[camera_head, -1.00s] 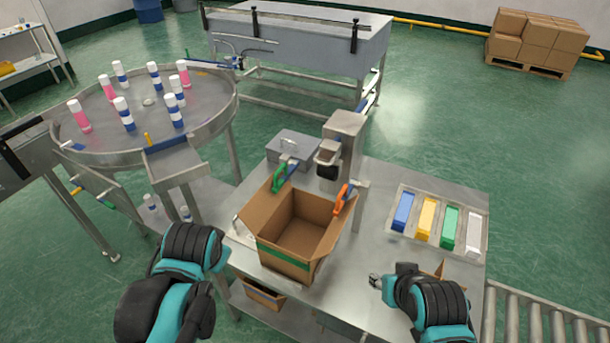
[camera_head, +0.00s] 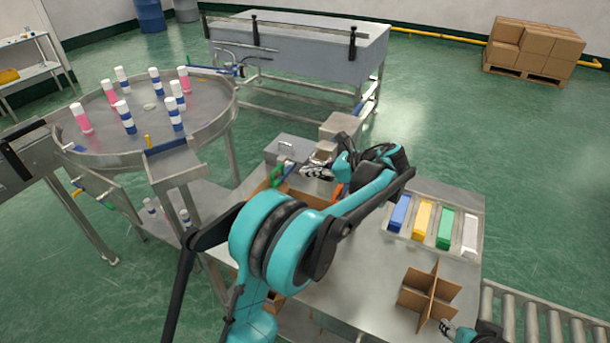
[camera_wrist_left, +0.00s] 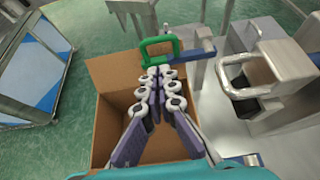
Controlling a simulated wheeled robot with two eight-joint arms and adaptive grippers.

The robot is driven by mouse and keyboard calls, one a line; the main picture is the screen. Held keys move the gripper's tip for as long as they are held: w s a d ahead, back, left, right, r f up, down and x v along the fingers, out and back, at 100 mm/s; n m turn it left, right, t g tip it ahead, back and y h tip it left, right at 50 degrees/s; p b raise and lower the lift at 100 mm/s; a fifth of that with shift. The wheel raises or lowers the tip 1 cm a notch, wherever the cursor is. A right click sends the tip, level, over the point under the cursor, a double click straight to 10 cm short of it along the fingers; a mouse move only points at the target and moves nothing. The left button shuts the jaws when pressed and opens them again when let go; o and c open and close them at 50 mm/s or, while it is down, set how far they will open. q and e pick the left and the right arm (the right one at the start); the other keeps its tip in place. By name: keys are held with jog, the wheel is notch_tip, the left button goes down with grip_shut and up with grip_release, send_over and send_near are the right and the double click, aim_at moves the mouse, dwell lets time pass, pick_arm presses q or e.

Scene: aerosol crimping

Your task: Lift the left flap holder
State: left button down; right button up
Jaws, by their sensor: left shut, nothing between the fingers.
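The left flap holder is green with a blue part. It sits at the carton's back edge in the head view (camera_head: 277,175) and in the left wrist view (camera_wrist_left: 159,51). My left gripper (camera_head: 316,172) is shut and empty above the carton; in the left wrist view its fingertips (camera_wrist_left: 159,74) point at the green holder, appearing just short of it. The open carton (camera_wrist_left: 110,73) is largely hidden by my left arm in the head view. The orange right flap holder (camera_head: 338,191) is mostly covered. My right gripper (camera_head: 449,327) is at the bottom right, its jaws too small to judge.
A grey metal box (camera_head: 288,148) and a machine head (camera_head: 340,127) stand behind the carton. A cardboard divider (camera_head: 429,294) and a tray (camera_head: 392,236) of coloured blocks are on the right. A round table (camera_head: 150,105) with cans is at the left.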

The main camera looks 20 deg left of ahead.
aim_at(284, 174)
pick_arm(q)
jog(key=b+x, duration=0.3)
jog(key=x, duration=0.6)
jog(key=shift+a+f, duration=0.2)
jog(key=shift+a, duration=0.15)
jog(key=shift+r, duration=0.1)
